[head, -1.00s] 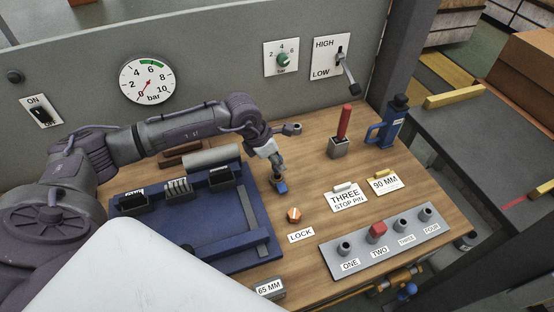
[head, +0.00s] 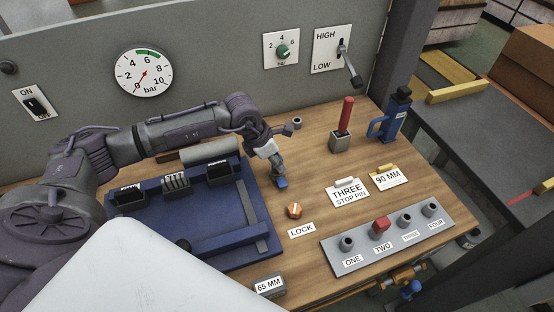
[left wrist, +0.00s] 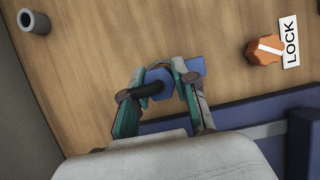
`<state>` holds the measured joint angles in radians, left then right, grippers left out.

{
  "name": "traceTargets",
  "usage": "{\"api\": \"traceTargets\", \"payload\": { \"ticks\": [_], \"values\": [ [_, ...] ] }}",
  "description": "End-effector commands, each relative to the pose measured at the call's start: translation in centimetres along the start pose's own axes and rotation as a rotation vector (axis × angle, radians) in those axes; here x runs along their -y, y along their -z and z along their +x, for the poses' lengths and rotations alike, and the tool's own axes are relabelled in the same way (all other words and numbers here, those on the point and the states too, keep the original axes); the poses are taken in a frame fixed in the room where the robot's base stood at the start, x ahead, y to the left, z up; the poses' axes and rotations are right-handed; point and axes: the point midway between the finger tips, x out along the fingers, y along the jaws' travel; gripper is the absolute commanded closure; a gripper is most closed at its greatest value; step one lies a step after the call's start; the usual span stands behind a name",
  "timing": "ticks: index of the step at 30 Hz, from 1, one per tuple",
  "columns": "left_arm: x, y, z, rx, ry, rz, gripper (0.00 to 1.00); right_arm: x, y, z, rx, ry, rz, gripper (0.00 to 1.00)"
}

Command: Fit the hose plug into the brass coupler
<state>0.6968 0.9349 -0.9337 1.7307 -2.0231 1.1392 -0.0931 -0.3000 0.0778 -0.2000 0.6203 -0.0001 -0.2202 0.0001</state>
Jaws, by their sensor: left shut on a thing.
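My left gripper (head: 280,179) is shut on a small blue piece with a black curved part, which looks like the hose plug (head: 281,184). It is low over the wooden bench, between the blue fixture and the orange LOCK knob; I cannot tell if it touches the wood. In the left wrist view the gripper (left wrist: 166,82) has the plug (left wrist: 157,87) between its teal fingers, with a blue part showing past the right finger. The brass coupler (head: 396,279) appears to be the brass fitting under the bench's front edge, beside a blue handle, partly hidden. My right gripper is not in view.
The orange LOCK knob (head: 294,211) is close to the gripper. A blue fixture (head: 215,255) lies left. A grey socket strip (head: 343,267) with a red peg (head: 381,226) is at front right. A grey ring (head: 297,122) stands behind the gripper. Bare wood lies right of it.

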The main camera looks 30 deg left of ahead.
Motion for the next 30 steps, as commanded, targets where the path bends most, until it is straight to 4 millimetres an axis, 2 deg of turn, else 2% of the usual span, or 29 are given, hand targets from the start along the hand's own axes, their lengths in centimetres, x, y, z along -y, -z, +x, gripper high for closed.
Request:
{"api": "traceTargets", "payload": {
  "ticks": [6, 7, 12, 19, 22, 23, 30],
  "values": [
    [0.0, 0.29, 0.75, 0.001, 0.0, 0.0, 1.0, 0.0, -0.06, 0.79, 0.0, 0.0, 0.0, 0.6],
    [-0.01, 0.27, 0.71, 0.001, 0.0, 0.0, 0.7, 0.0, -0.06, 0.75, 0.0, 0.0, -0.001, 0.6],
    [-0.01, 0.23, 0.59, 0.001, 0.0, 0.0, 0.43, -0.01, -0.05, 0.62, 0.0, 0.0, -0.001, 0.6],
    [0.0, 0.27, 0.62, 0.0, 0.0, 0.0, 0.41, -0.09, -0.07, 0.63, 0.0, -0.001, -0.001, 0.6],
    [0.0, 0.27, 0.62, 0.0, 0.0, 0.0, 0.24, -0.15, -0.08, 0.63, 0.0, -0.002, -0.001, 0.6],
    [0.0, 0.27, 0.62, 0.0, 0.0, 0.0, 0.22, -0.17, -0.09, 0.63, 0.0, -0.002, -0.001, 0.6],
    [0.0, 0.26, 0.61, 0.0, 0.0, 0.0, 0.22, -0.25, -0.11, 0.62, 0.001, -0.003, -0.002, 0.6]
  ]
}}
